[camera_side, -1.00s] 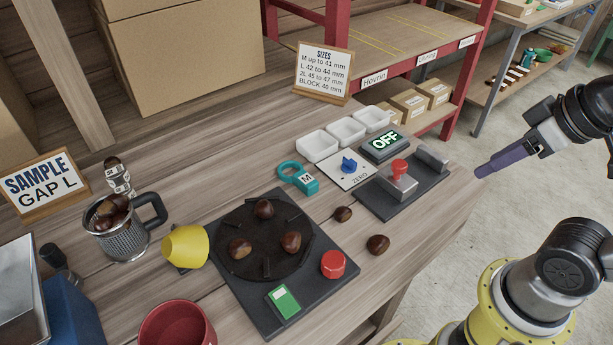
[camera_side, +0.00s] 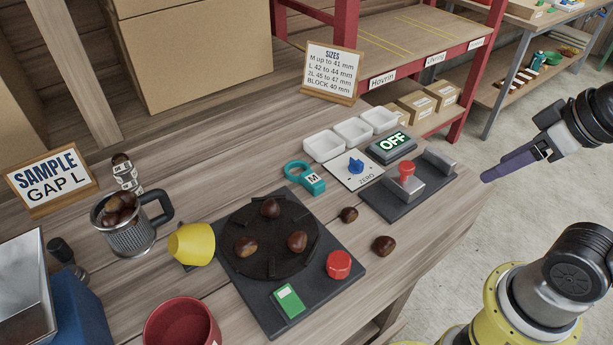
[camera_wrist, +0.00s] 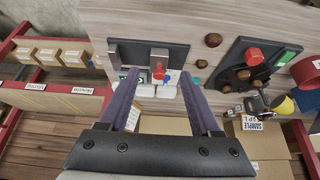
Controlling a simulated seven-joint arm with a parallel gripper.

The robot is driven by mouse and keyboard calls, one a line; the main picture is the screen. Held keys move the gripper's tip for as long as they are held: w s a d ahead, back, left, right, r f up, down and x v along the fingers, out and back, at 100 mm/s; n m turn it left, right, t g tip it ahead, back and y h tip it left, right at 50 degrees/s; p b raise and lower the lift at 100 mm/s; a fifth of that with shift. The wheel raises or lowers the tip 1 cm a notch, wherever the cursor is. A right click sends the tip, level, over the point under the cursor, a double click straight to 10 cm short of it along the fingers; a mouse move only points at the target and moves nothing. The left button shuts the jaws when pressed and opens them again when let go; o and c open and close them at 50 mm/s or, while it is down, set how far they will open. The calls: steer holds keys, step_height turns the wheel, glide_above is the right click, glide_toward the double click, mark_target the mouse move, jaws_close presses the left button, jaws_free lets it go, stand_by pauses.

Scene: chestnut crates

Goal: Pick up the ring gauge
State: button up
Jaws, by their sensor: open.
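The ring gauge (camera_side: 305,178), a teal ring with a block marked M, lies flat on the bench between the turntable plate and the white trays. In the wrist view a small teal patch (camera_wrist: 196,81), apparently the gauge, shows beside the tip of the right finger, partly hidden. My gripper (camera_side: 486,177) has purple fingers and hangs off the right side of the bench, well away from the gauge. In the wrist view my gripper (camera_wrist: 156,76) has its fingers spread with nothing held between them.
A lever fixture (camera_side: 405,182) with a red knob, the lit OFF box (camera_side: 391,145) and white trays (camera_side: 352,131) stand near the gauge. A turntable (camera_side: 240,262) holds chestnuts. Two chestnuts (camera_side: 383,246) lie loose.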

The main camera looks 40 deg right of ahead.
steer(key=o, duration=0.5)
steer(key=w+a+r+n+g, duration=0.2)
steer(key=w+a+r+n, duration=0.1)
steer(key=w+r+n, duration=0.85)
steer(key=n+g, duration=0.4)
steer(key=n, duration=0.3)
glide_above(313, 178)
step_height(313, 178, down, 15)
steer(key=f, duration=0.5)
steer(key=a+f, duration=0.1)
steer(key=f, duration=0.1)
steer(key=shift+w+f, duration=0.15)
steer(key=shift+f, duration=0.05)
steer(key=shift+d+f, duration=0.15)
steer(key=shift+f, duration=0.8)
steer(key=shift+d+f, duration=0.2)
steer(key=shift+f, duration=0.8)
steer(key=shift+d+f, duration=0.15)
steer(key=shift+f, duration=0.8)
